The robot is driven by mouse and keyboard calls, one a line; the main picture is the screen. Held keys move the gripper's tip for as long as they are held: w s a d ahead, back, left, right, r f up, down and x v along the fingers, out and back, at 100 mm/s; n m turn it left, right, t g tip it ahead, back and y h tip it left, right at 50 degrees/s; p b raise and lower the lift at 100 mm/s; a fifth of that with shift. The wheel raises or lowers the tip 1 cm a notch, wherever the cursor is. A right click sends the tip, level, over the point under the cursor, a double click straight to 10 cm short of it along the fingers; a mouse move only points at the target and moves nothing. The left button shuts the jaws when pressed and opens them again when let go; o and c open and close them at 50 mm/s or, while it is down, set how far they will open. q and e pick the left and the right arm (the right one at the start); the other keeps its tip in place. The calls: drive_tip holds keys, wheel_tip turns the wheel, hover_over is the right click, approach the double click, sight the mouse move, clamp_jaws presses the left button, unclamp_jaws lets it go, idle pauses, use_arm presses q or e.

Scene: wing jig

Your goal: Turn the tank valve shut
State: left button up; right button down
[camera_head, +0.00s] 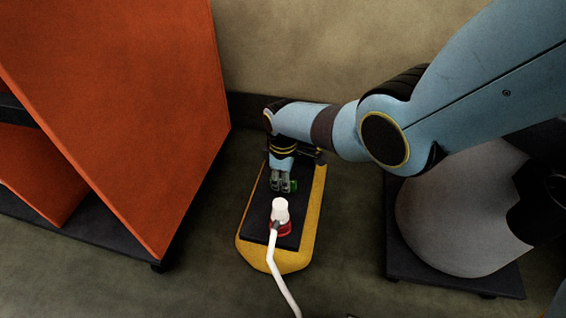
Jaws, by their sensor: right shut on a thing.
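My right gripper (282,184) reaches down over a yellow-rimmed base with a dark top (246,248). It is shut on a small green part (293,184), which looks like the valve's handle. The fingers cover most of this part, so its turn angle cannot be told. Just in front of the gripper stands a white fitting (280,209) with a red ring (286,229) at its foot. A white hose (279,276) runs from there to the bottom edge. My left gripper is not in view.
A large orange panelled structure (130,110) fills the left side. A pale rounded body (455,215) stands on a dark flat base (420,278) at the right. A tan wall (300,50) is behind. Bare floor (345,230) lies between the yellow base and the dark base.

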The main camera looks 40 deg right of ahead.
drive_tip(key=c, duration=1.3)
unclamp_jaws()
wheel_tip(320, 180, up, 12)
drive_tip(key=shift+f, duration=0.1)
